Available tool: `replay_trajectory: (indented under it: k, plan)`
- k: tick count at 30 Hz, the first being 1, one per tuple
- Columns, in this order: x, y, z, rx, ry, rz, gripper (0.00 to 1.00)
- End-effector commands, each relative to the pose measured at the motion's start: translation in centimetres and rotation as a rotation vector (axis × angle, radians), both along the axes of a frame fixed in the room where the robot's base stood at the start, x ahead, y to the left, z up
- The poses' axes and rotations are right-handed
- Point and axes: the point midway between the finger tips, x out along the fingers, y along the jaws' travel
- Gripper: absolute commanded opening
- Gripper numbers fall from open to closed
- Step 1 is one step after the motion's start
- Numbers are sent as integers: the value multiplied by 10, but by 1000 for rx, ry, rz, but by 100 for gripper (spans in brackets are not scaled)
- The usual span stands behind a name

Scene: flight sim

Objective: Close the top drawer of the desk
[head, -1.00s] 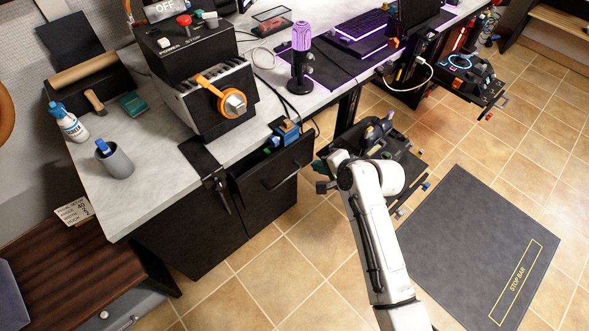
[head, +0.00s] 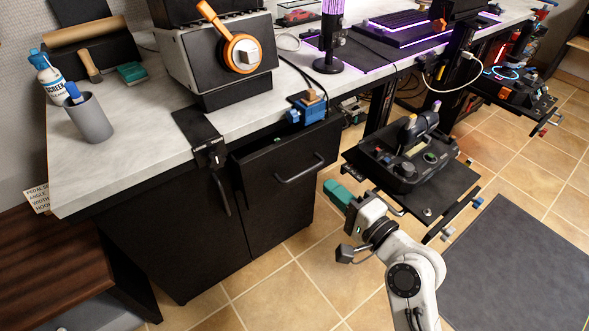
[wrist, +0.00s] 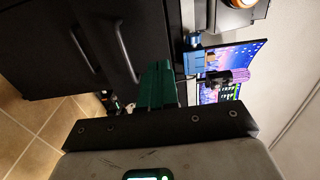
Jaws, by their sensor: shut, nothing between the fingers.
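The desk (head: 150,165) has a grey top and a black cabinet under it. Its top drawer (head: 262,183) is black with a bar handle (head: 300,168) and stands partly pulled out; a strip of its inside shows above the front. My gripper (head: 336,193), with green fingers, is shut and empty. It is to the right of and below the drawer handle, apart from the drawer front. In the wrist view the green fingers (wrist: 158,85) point toward the cabinet, with the drawer handle (wrist: 118,50) to their left.
A blue clamp-like tool (head: 308,112) sits at the desk edge above the drawer. A black tray platform with a control unit (head: 410,165) stands close right of my gripper. A dark mat (head: 525,265) lies on the tiled floor. Floor before the cabinet is clear.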

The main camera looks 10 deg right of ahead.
Motion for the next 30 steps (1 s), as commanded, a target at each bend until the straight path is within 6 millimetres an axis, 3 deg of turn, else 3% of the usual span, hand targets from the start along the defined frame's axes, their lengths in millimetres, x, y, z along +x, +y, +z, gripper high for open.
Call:
replay_trajectory:
  k: [8, 21, 30]
  plan:
    - [12, 9, 1, 10, -14, 0, 0]
    - [84, 51, -1, 8, -14, 1, 0]
    - [115, 68, -1, 9, -11, -1, 0]
